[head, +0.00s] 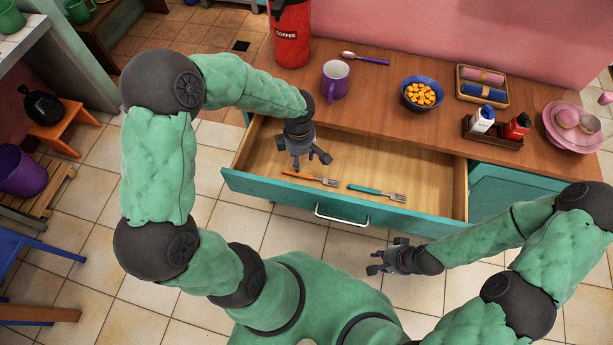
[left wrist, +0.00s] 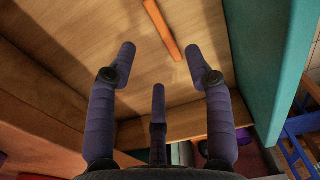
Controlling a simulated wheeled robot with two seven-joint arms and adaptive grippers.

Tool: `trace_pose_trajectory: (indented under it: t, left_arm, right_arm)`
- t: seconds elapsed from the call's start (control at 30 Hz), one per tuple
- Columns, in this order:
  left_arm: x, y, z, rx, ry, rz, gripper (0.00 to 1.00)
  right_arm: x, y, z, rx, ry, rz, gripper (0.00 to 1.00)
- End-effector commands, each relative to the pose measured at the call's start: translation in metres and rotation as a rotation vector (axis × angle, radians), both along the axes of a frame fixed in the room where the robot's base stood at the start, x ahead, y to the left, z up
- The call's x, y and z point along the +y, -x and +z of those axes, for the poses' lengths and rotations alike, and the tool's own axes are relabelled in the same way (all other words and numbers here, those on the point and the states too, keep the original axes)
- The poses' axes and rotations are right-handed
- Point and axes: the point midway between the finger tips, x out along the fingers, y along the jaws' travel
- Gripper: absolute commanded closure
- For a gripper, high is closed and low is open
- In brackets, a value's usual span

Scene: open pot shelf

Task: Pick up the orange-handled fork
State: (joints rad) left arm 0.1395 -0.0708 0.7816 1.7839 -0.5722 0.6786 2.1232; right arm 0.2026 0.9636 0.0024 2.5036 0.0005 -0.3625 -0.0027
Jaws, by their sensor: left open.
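The orange-handled fork (head: 298,175) lies flat in the open drawer (head: 255,184), its metal tines toward the right. A teal-handled fork (head: 365,189) lies to its right. My left gripper (head: 311,160) is open and empty over the drawer, just above and behind the orange handle. In the left wrist view, the orange handle (left wrist: 162,28) lies beyond the spread fingertips (left wrist: 160,55), apart from them; the tines are out of that view. My right gripper (head: 379,262) is in front of the drawer, empty, with its fingers looking spread.
On the wooden counter (head: 385,85) stand a red coffee canister (head: 291,35), a purple mug (head: 335,80), a spoon (head: 365,59), a bowl of yellow pieces (head: 421,94) and a bottle caddy (head: 493,132). The drawer front (head: 420,225) is a raised edge. The drawer's right part is clear.

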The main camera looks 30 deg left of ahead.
Motion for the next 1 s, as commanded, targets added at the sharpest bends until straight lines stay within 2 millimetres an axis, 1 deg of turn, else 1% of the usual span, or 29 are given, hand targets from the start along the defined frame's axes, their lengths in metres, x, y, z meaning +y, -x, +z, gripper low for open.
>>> trace_pose_trajectory:
  t: [0.03, 0.1, 0.2, 0.37, 0.63, 0.73, 0.93, 0.97, 1.0]
  left_arm:
    - [0.0, 0.001, -0.012, 0.005, 0.001, -0.001, 0.48]
    - [0.0, 0.0, -0.022, 0.002, 0.0, -0.001, 0.48]
    - [0.0, 0.0, -0.031, 0.001, 0.0, 0.001, 0.48]
    - [0.0, 0.0, -0.039, 0.001, 0.0, 0.0, 0.48]
    - [0.001, 0.001, -0.077, 0.003, 0.001, -0.001, 0.48]
    - [0.001, 0.001, -0.084, 0.002, 0.0, 0.0, 0.48]
    - [0.001, 0.0, -0.083, 0.0, 0.0, 0.0, 0.48]
    - [0.001, 0.0, -0.083, 0.0, 0.0, 0.0, 0.51]
    - [0.001, 0.0, -0.083, 0.0, 0.0, 0.0, 0.62]
  right_arm:
    - [0.0, 0.0, -0.005, 0.0, 0.0, 0.0, 0.69]
    - [0.0, 0.0, -0.009, 0.0, 0.0, 0.0, 0.69]
    - [0.0, 0.0, -0.011, 0.0, 0.0, 0.0, 0.69]
    - [0.0, 0.0, -0.015, 0.0, 0.0, 0.0, 0.69]
    - [0.0, 0.0, -0.032, 0.0, 0.0, 0.0, 0.69]
    - [0.0, 0.0, -0.034, 0.0, 0.0, 0.0, 0.69]
    - [0.0, 0.0, -0.033, 0.0, 0.0, 0.0, 0.69]
    - [0.0, 0.0, -0.033, 0.0, 0.0, 0.0, 0.69]
    - [0.0, 0.0, -0.033, 0.0, 0.0, 0.0, 0.69]
